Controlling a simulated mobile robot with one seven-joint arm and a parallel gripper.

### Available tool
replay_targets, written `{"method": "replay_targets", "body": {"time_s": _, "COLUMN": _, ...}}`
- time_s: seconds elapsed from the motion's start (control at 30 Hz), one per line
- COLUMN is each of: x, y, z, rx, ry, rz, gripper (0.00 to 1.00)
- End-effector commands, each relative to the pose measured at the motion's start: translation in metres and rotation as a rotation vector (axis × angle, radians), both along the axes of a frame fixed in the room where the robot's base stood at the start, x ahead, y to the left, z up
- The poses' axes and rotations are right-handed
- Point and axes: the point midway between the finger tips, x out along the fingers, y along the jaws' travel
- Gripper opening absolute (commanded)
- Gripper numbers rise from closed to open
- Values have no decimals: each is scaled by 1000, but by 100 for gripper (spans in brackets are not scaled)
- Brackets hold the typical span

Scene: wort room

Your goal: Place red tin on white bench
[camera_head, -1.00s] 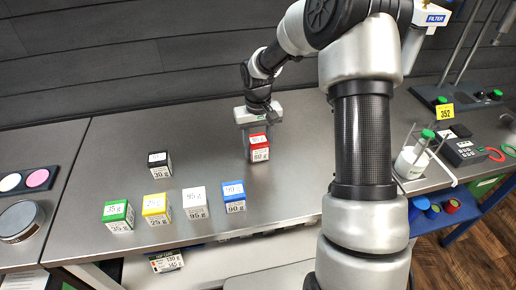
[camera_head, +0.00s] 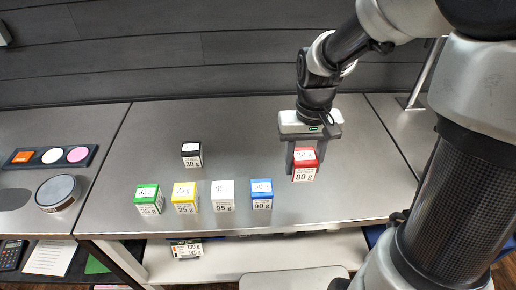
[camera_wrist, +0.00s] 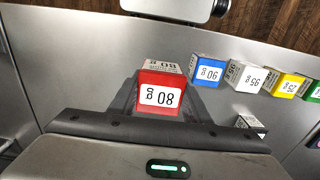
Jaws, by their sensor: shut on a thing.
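The red tin (camera_head: 305,166), marked 80 g, is held between the fingers of my gripper (camera_head: 304,158), right of the blue tin. In the wrist view, the red tin (camera_wrist: 161,94) sits upright between the two dark fingers, its labelled top facing the camera. Whether its base clears the steel table is hard to tell. A low white surface (camera_head: 225,262) runs below the front edge of the steel table and looks like the white bench; part of it is hidden by the table and a grey panel.
On the steel table (camera_head: 110,235) stand a green tin (camera_head: 149,199), yellow tin (camera_head: 185,198), white tin (camera_head: 223,196), blue tin (camera_head: 261,194) and black tin (camera_head: 192,154). A boxed item (camera_head: 187,248) lies on the white surface. A grey panel (camera_head: 295,279) is in front.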

Motion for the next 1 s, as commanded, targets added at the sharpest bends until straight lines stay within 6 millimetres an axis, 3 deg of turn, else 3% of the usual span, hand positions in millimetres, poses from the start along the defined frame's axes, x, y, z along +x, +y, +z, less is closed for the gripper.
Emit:
{"method": "replay_targets", "body": {"time_s": 0.1, "x": -10, "y": 0, "z": -17, "rx": 0, "ry": 3, "rz": -6, "gripper": 19}}
{"method": "replay_targets", "body": {"time_s": 0.3, "x": -10, "y": 0, "z": -54, "rx": 1, "ry": 4, "rz": -5, "gripper": 19}}
{"method": "replay_targets", "body": {"time_s": 0.53, "x": -9, "y": 0, "z": -72, "rx": 0, "ry": 2, "rz": -5, "gripper": 19}}
{"method": "replay_targets", "body": {"time_s": 0.7, "x": -9, "y": 0, "z": -97, "rx": 0, "ry": 2, "rz": -5, "gripper": 19}}
{"method": "replay_targets", "body": {"time_s": 1.0, "x": -9, "y": 0, "z": -101, "rx": -1, "ry": -1, "rz": -6, "gripper": 19}}
